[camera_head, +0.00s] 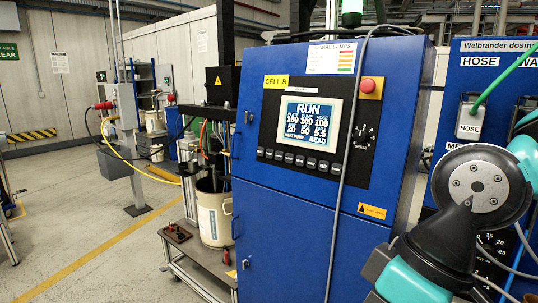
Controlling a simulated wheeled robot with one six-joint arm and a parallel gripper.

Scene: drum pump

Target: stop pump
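The blue control cabinet (290,210) labelled CELL B stands in the middle. Its lit screen (308,122) reads RUN, with rows of numbers below and words that look like HEAT, PUMP and BEAD along the bottom. A row of small buttons (295,159) runs under the screen. A red round button (368,85) on a yellow plate sits at the panel's upper right. A drum (214,213) stands on a low metal cart left of the cabinet, with pump parts above it. My arm shows at lower right, in front of the cabinet's right side; I cannot make out gripper fingers.
A grey cable (345,150) hangs down the cabinet's front. A second blue panel (470,75) marked HOSE stands at right, partly behind my arm, with a green hose. The floor (85,225) at left is open, crossed by a yellow line. A grey post (128,150) stands there.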

